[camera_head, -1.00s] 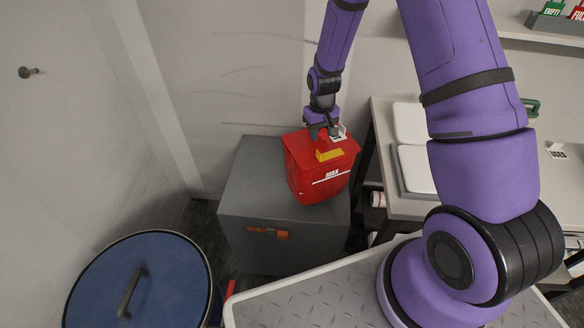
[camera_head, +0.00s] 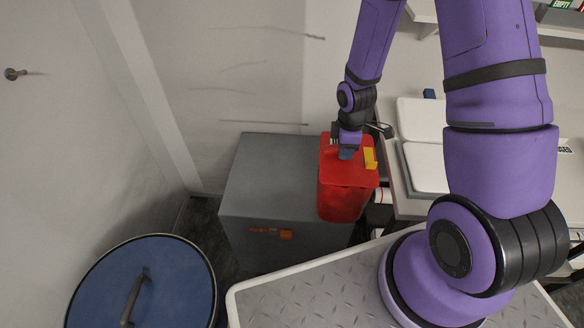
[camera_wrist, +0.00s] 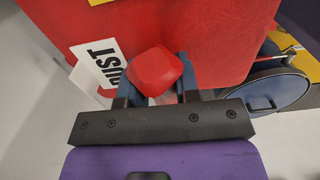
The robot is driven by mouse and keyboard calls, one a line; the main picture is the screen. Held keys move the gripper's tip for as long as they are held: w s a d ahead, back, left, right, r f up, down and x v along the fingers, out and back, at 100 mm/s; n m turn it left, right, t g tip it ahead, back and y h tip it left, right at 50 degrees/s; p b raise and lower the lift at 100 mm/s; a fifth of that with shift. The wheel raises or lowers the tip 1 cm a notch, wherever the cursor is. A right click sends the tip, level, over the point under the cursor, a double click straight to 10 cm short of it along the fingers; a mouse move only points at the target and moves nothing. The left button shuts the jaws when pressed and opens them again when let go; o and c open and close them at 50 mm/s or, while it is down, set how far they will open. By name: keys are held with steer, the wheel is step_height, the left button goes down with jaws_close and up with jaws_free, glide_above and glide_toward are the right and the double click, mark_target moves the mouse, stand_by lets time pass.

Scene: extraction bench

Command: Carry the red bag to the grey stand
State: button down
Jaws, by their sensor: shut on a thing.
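The red bag (camera_head: 344,200) is a boxy red container with a yellow patch on top. In the head view it overlaps the right edge of the grey stand (camera_head: 265,180); I cannot tell whether it rests there or hangs just above. My gripper (camera_head: 347,152) is at its top. In the wrist view my gripper (camera_wrist: 155,85) is shut on a red knob, with the red bag (camera_wrist: 215,35) filling the view behind it. The bag's underside is hidden.
A blue-lidded drum (camera_head: 145,285) stands at front left. A bench with white trays (camera_head: 424,168) is close on the right of the bag. My base deck lies in front. The left part of the stand's top is clear. A wall is behind.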

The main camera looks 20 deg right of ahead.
steer(key=w+a+f, duration=0.2)
steer(key=w+a, duration=0.1)
steer(key=w, duration=0.4)
steer(key=w+a+f, duration=0.3)
steer(key=w+a, duration=0.1)
steer(key=w, duration=0.3)
steer(key=shift+a, duration=0.25)
steer(key=c, duration=0.8)
jaws_free()
steer(key=shift+c, duration=0.2)
